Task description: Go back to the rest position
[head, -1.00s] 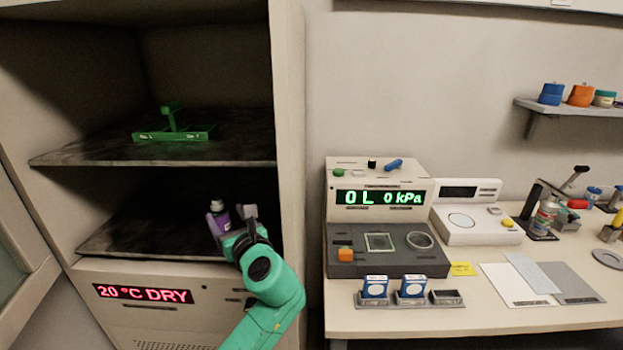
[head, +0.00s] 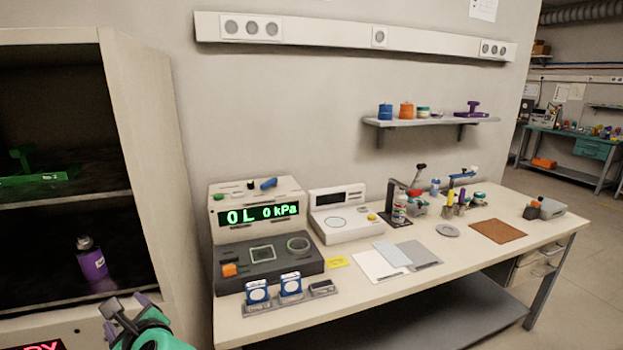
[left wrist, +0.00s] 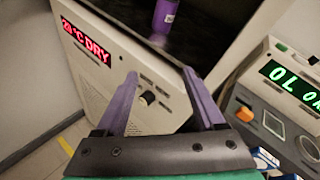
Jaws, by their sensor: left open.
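My left gripper (head: 122,312) is at the lower left of the head view, in front of the cabinet's lower edge. In the left wrist view its purple fingers (left wrist: 162,97) are spread apart with nothing between them. The bottle also shows at the top of the left wrist view (left wrist: 165,14). My right gripper is not in view.
The cabinet (head: 150,170) has a green rack (head: 40,180) on its upper shelf. To its right, a bench (head: 400,305) holds a pressure instrument (head: 262,250), a white device (head: 340,215), blue-and-white containers and several tools. A wall shelf (head: 430,122) hangs above.

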